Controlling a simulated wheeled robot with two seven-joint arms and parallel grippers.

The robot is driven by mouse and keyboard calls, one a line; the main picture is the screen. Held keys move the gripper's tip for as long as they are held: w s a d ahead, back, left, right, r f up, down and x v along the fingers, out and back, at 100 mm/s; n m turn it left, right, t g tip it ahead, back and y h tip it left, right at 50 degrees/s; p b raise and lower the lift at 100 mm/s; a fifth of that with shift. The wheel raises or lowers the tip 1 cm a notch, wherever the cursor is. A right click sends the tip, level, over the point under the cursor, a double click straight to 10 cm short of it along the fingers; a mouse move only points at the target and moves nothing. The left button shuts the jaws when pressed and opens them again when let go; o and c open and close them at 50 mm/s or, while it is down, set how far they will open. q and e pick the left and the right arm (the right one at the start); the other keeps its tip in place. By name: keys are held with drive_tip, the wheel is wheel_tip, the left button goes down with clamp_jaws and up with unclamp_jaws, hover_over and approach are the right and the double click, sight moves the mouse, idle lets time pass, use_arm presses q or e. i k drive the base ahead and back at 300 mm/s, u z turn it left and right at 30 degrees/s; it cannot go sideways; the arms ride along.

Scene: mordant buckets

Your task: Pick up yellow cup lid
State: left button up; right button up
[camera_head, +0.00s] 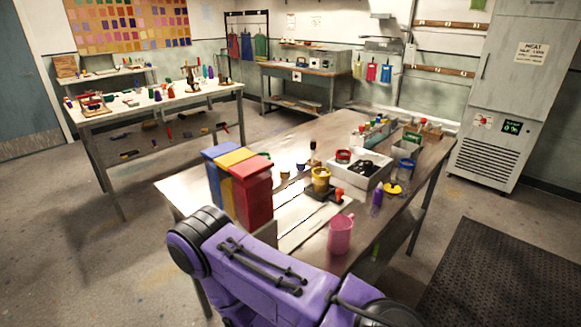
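A small, flat yellow piece with a dark spot on top (393,189) lies on the near table's right side and looks like the yellow cup lid. It is too small to be certain. A yellow cup (320,180) stands on a dark base (323,193) near the table's middle. A purple and black arm of mine crosses the lower middle of the view, in front of the table's near edge. No gripper fingers show in the view.
Red, yellow and blue tall boxes (254,195) stand on the table's left. A pink mug (341,233) is near the front edge. A purple bottle (377,200) and a white box (358,171) are close to the yellow piece. A dark floor mat (490,275) lies right.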

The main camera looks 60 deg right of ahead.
sight(392, 188)
drive_tip(key=u, duration=1.55)
drive_tip(key=k, duration=1.85)
drive_tip(key=z, duration=1.45)
